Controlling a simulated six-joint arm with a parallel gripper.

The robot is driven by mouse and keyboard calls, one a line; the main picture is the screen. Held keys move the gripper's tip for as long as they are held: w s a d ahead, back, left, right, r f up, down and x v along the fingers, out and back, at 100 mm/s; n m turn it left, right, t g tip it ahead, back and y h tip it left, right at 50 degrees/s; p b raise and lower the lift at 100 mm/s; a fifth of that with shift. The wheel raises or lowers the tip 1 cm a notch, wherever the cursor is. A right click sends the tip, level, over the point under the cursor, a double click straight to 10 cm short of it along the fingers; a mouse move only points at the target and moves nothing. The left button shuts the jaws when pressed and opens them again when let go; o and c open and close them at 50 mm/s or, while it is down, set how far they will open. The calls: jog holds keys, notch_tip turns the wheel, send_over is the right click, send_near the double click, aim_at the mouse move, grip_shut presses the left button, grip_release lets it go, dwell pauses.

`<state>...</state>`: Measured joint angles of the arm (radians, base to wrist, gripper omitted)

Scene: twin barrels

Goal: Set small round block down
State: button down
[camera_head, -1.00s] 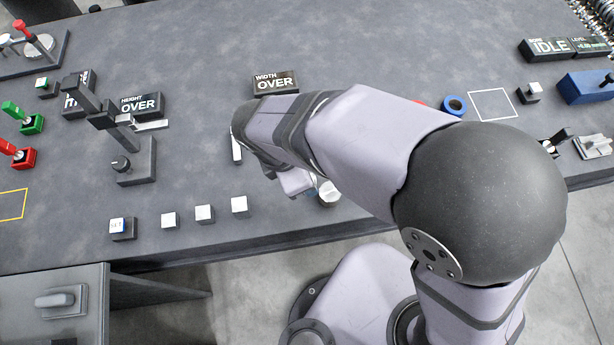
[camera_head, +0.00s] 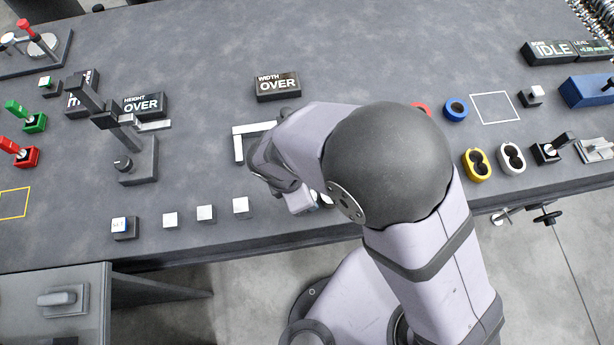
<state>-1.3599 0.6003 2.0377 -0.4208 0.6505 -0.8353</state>
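My gripper (camera_head: 303,202) is near the front edge of the table, right of the row of small white cubes. My own arm covers most of it from above, and its fingertips do not show clearly. A small pale piece (camera_head: 326,199) shows at the gripper's right side, partly hidden by my arm. It may be the small round block, but I cannot tell whether the gripper holds it or whether it touches the table.
White cubes (camera_head: 206,213) stand left of the gripper. A white L-shaped bracket (camera_head: 239,146) and the WIDTH display (camera_head: 278,86) lie behind. The table's middle back is clear.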

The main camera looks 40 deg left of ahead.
jog(key=shift+f, duration=0.2)
jog(key=c, duration=1.3)
grip_release()
jog(key=v, duration=1.2)
jog(key=shift+b, duration=0.4)
jog(key=shift+s+r, duration=0.1)
jog(key=shift+r, duration=0.05)
